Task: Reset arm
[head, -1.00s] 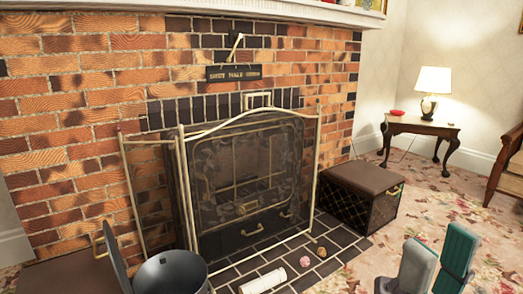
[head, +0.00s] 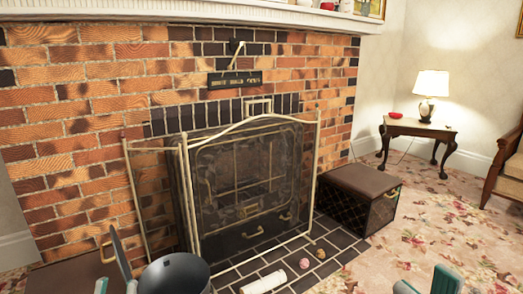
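My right gripper (head: 427,285) shows at the bottom edge, right of centre. Only its teal and grey fingertips are in the frame, with a gap between them. It is open, and I see nothing between the tips. My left gripper (head: 116,287) just shows at the bottom left, in front of the dark box and beside the grey bucket. Two small tips are visible with a gap between them, so it looks open. The rest of both grippers is below the frame.
A fire screen (head: 250,180) stands before the brick fireplace. A white roll (head: 264,283) and two small balls lie on the hearth.

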